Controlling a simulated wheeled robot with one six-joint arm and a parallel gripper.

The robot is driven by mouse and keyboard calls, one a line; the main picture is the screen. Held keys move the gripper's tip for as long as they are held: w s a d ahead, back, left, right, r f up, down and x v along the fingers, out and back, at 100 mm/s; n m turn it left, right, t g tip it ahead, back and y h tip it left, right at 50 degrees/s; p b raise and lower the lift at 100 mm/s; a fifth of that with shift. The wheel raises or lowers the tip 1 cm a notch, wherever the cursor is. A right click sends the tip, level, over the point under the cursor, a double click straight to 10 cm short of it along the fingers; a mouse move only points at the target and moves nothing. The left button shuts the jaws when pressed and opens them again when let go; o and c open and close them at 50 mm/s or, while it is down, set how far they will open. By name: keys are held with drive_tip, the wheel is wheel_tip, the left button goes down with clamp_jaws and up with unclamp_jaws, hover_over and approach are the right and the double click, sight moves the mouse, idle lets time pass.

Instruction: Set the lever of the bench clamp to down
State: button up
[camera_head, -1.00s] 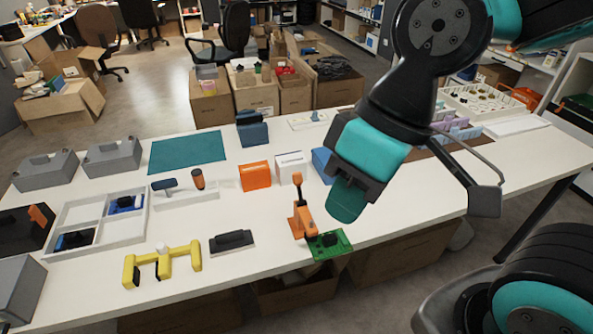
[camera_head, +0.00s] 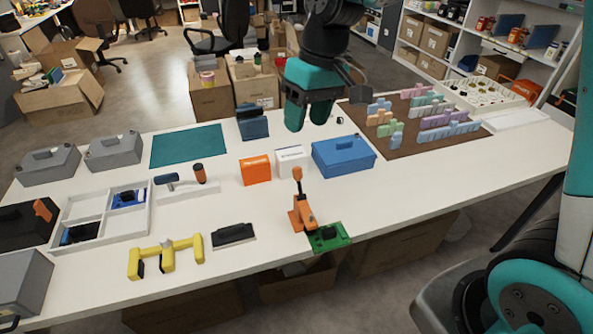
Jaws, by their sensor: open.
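The bench clamp (camera_head: 301,214) is orange and stands near the front edge of the white table. Its lever (camera_head: 298,183) points upright, with an orange grip at the top. The clamp's front end is over a green circuit board (camera_head: 328,238) with a dark part on it. My gripper (camera_head: 296,118) is open and empty, with teal fingers pointing down. It is in the air behind and above the clamp, well apart from the lever.
An orange box (camera_head: 256,170), a white box (camera_head: 291,161) and a blue case (camera_head: 343,155) stand behind the clamp. A black-handled tool (camera_head: 233,235) and a yellow frame (camera_head: 166,255) lie to its left. The table right of the clamp is clear.

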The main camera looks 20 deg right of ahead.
drive_tip(key=m, duration=0.1)
hover_over(298, 167)
drive_tip(key=d, duration=0.2)
drive_tip(key=d+x, duration=0.1)
drive_tip(key=x, duration=0.3)
drive_tip(key=shift+h, duration=0.3)
drive_tip(key=a+f+p, duration=0.1)
drive_tip(key=f, duration=0.4)
drive_tip(key=f+p, duration=0.1)
drive_tip(key=f, duration=0.5)
drive_tip(key=a+f+p, duration=0.1)
drive_tip(key=f, duration=0.5)
drive_tip(key=shift+a+f, duration=0.25)
drive_tip(key=shift+a, duration=0.05)
clamp_jaws()
